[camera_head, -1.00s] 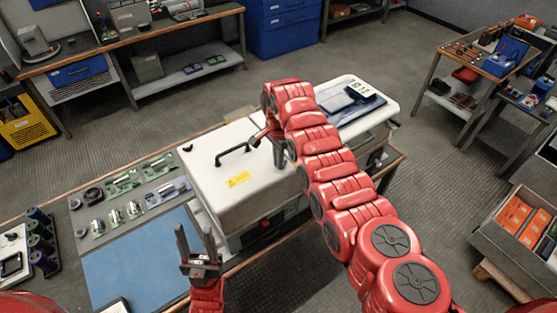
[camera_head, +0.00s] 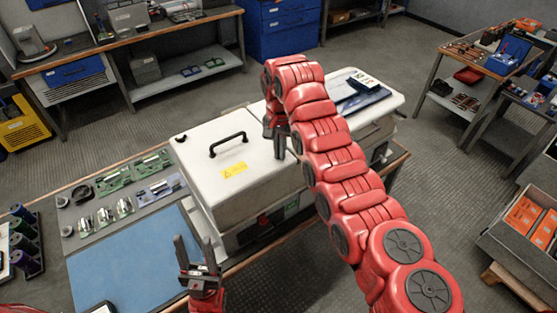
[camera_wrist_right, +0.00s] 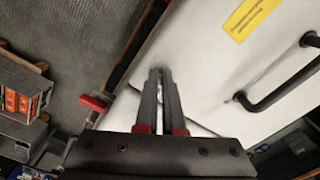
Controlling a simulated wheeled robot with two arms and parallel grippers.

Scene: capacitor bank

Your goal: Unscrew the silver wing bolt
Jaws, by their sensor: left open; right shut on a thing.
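A white cabinet (camera_head: 205,185) with a black lid handle (camera_head: 228,145) and a yellow label (camera_head: 234,170) stands at the bench. My right gripper (camera_head: 280,150) points down at the lid's right part, beyond the handle. In the right wrist view my right gripper (camera_wrist_right: 160,78) is shut, with its fingertips close to the white lid (camera_wrist_right: 215,75). A small silvery bit, probably the wing bolt (camera_wrist_right: 160,92), shows between the fingers; most of it is hidden. My left gripper (camera_head: 196,252) is open and empty, upright in front of the blue mat (camera_head: 120,255).
Circuit boards (camera_head: 115,178) and silver cans (camera_head: 104,214) lie on the grey mat left of the cabinet. A red lever (camera_wrist_right: 93,103) sticks out beside the cabinet's edge in the wrist view. A dark blue item (camera_head: 362,98) lies on the cabinet's right top.

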